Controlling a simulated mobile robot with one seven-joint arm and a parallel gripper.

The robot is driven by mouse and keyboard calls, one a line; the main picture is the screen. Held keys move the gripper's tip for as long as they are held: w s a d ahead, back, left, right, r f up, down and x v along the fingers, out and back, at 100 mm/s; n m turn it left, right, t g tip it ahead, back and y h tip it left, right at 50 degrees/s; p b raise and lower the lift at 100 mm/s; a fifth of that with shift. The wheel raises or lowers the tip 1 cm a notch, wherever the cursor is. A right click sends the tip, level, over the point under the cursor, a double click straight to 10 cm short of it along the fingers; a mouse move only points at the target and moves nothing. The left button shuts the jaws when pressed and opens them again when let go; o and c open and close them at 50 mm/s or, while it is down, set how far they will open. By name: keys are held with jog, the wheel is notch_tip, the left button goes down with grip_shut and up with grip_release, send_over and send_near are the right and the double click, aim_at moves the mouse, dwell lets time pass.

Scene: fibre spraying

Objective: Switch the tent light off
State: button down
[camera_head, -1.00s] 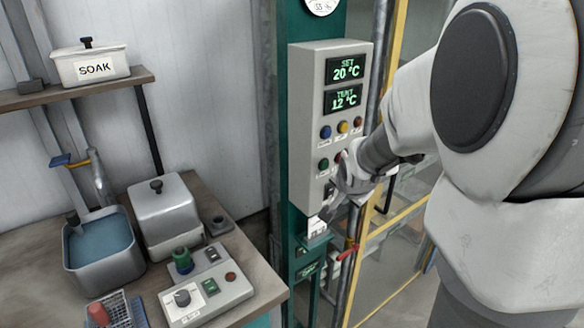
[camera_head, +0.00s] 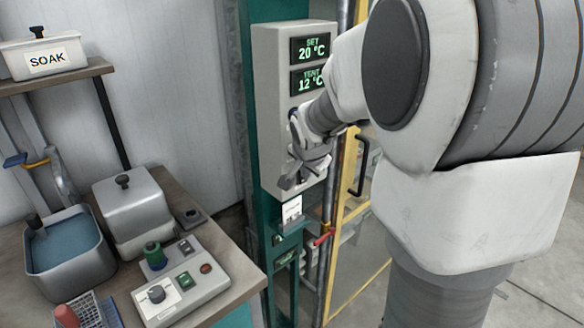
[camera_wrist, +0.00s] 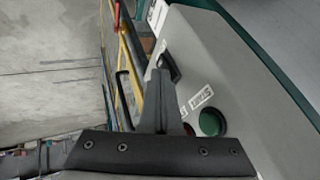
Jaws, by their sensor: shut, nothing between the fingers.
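A grey control box (camera_head: 268,110) hangs on a green post, with two green-lit displays reading SET 20 °C and TENT 12 °C. My gripper (camera_head: 288,183) is in front of its lower face, shut and empty, and my wrist hides the buttons there. In the wrist view the shut fingers (camera_wrist: 160,76) point up along the box face (camera_wrist: 245,100). A dark switch (camera_wrist: 170,62) sits just beyond the fingertips; I cannot tell whether they touch. A green button (camera_wrist: 211,122) is right of the fingers.
A yellow-framed door (camera_head: 347,190) with a black handle and a pipe with a red lever (camera_head: 323,238) stand right of the box. A bench at left holds a water basin (camera_head: 70,250), a lidded metal box (camera_head: 132,205) and a small control panel (camera_head: 180,285).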

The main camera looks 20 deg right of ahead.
jog(key=shift+r, duration=0.15)
jog(key=shift+r+p, duration=0.45)
jog(key=shift+r, duration=0.2)
jog(key=shift+d, duration=0.1)
